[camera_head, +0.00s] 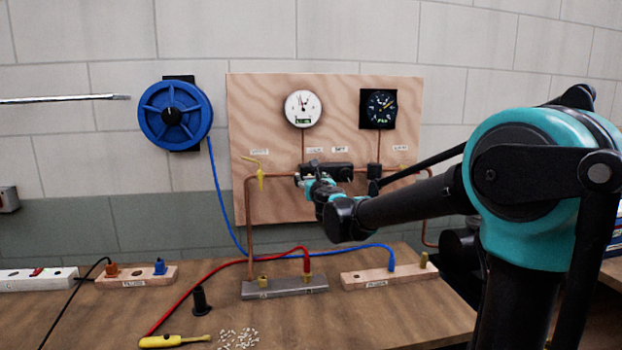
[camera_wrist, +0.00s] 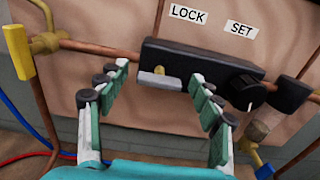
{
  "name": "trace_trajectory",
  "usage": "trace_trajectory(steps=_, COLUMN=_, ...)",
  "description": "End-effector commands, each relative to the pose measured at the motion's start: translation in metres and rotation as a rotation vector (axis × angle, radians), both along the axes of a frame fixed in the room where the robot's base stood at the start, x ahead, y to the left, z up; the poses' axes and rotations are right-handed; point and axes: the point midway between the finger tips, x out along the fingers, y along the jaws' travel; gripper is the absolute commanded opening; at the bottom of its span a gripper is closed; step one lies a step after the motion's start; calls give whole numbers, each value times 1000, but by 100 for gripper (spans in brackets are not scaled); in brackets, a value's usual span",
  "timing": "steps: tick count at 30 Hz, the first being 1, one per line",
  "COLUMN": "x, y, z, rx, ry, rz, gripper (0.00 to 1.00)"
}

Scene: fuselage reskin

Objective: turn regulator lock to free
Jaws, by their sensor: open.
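The regulator is a black block (camera_wrist: 205,68) on a copper pipe, fixed to a wooden panel. Below the LOCK label, a grey lock tab (camera_wrist: 160,79) with a small brass pin sits on its left part. A round black knob (camera_wrist: 243,90) is under the SET label. My gripper (camera_wrist: 165,80) is open, one finger on each side of the lock tab in the picture, with nothing held. I cannot tell how close the fingertips are to it. In the head view the regulator (camera_head: 335,171) is partly covered by my gripper (camera_head: 306,180).
A yellow-handled valve (camera_wrist: 18,52) is left of the regulator, and another brass valve (camera_wrist: 250,150) is lower right. Two gauges (camera_head: 303,109) (camera_head: 378,108) are above. A blue hose reel (camera_head: 174,114) hangs left. The bench (camera_head: 400,315) carries hoses and fitting blocks.

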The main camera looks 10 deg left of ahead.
Motion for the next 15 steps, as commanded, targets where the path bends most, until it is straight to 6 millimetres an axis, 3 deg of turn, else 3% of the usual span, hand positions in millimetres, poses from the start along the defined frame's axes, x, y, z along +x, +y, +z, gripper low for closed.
trace_trajectory(steps=6, x=13, y=4, z=0, rx=0, ry=0, rz=0, gripper=66)
trace_trajectory(steps=15, x=14, y=4, z=0, rx=0, ry=0, rz=0, gripper=64)
